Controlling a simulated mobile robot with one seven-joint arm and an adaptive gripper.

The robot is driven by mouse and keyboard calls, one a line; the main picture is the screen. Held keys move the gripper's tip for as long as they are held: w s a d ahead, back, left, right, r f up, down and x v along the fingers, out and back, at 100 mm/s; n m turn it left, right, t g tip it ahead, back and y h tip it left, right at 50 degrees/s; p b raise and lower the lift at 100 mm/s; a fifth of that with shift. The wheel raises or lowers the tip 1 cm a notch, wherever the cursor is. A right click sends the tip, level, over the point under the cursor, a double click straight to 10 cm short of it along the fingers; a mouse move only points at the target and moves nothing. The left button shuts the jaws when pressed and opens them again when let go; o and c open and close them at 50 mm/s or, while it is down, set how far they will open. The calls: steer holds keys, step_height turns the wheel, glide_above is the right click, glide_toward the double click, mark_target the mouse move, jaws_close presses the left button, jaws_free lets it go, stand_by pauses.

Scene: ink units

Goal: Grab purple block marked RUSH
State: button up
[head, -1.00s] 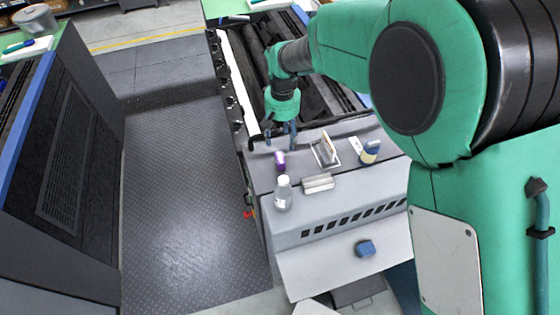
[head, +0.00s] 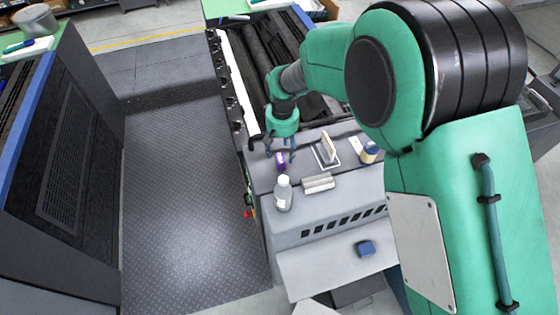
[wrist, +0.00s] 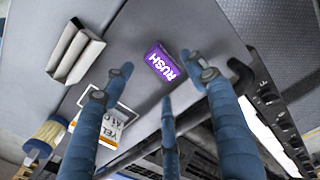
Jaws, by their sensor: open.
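The purple block (wrist: 161,62), with white RUSH lettering, lies on the grey top of the press unit (wrist: 130,75). In the head view the block (head: 281,160) sits near that surface's left edge, behind the white bottle. My gripper (head: 278,152) hangs just above and behind the block. In the wrist view my gripper (wrist: 160,85) has its blue fingers spread, with nothing between them. The block shows just beyond the fingertips, apart from them. In the head view a finger partly overlaps the block's outline.
A clear bottle (head: 283,194) with a white cap stands in front of the block. A grey metal bar (head: 318,183), a card stand (head: 326,150) and a yellowish jar (head: 369,152) stand to the right. Black rollers (head: 263,70) lie behind.

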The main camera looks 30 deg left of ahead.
mark_target(282, 157)
steer(key=shift+f, duration=2.5)
steer(key=c, duration=1.3)
